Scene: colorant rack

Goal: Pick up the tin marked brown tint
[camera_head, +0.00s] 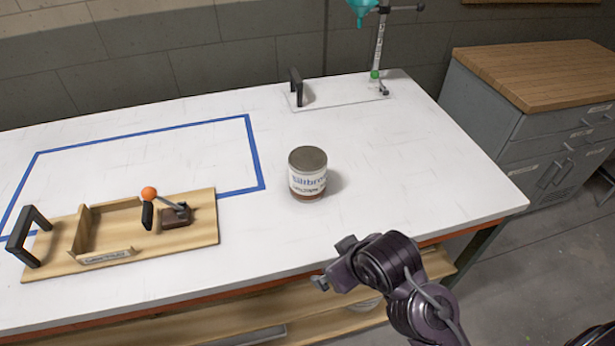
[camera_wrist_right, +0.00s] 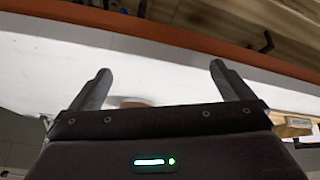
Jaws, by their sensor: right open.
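One tin (camera_head: 307,174) stands upright on the white tabletop, right of the blue outline. I cannot read the label fully. My right gripper (camera_head: 333,264) is open and empty near the table's front edge, in front of the tin and apart from it. In the right wrist view the open fingers (camera_wrist_right: 158,80) point toward the table edge, and a small brownish patch (camera_wrist_right: 131,102) shows behind the gripper body, mostly hidden. My left gripper is out of view.
A wooden fixture (camera_head: 150,245) with black handle and orange-knobbed lever sits front left. A clear plate (camera_head: 340,100) with black handle and a stand (camera_head: 379,50) are at the back. A grey cabinet (camera_head: 500,125) stands right. The tabletop around the tin is clear.

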